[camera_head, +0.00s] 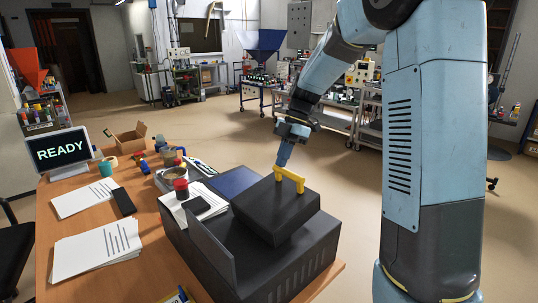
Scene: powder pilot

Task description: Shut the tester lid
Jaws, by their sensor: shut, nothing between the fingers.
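The tester (299,274) is a large dark grey box on the wooden table's near right part. Its lid (276,211) is a thick dark block with a yellow handle (289,179) on top. The lid sits over the tester body, looks a little tilted and has its near lower edge above the body; I cannot tell whether its far side is seated. My gripper (281,164) points down, shut and empty, at the far left end of the yellow handle. I cannot tell whether its tips touch the handle or lid.
An upright grey panel (211,246) stands along the tester's left side. Open floor (225,131) lies behind the table.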

